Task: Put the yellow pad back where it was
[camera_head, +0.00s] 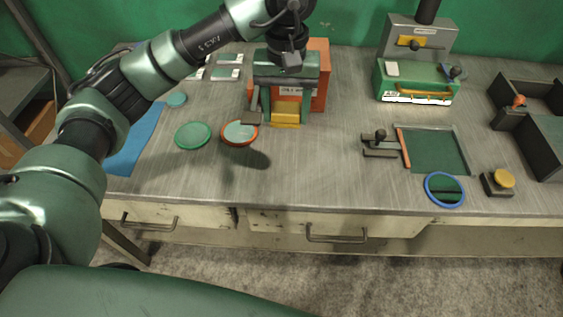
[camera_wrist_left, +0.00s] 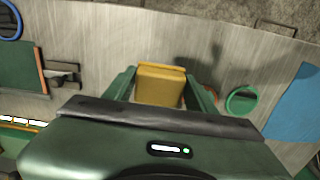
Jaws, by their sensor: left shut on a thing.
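My left gripper (camera_head: 281,116) is shut on the yellow pad (camera_head: 285,115), a small block, above the back middle of the metal table (camera_head: 310,185). In the left wrist view the pad (camera_wrist_left: 160,87) sits between the two green fingers. A dark shadow lies on the table in front of the gripper, and the pad appears raised off the surface. My right gripper is not in view.
An orange box (camera_head: 319,72) stands behind the gripper. An orange-rimmed disc (camera_head: 240,133) and a green disc (camera_head: 193,135) lie to its left. A green machine (camera_head: 418,78), green framed mat (camera_head: 435,150), blue ring (camera_head: 428,196) and yellow-topped button (camera_head: 504,178) are right. Front middle is clear.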

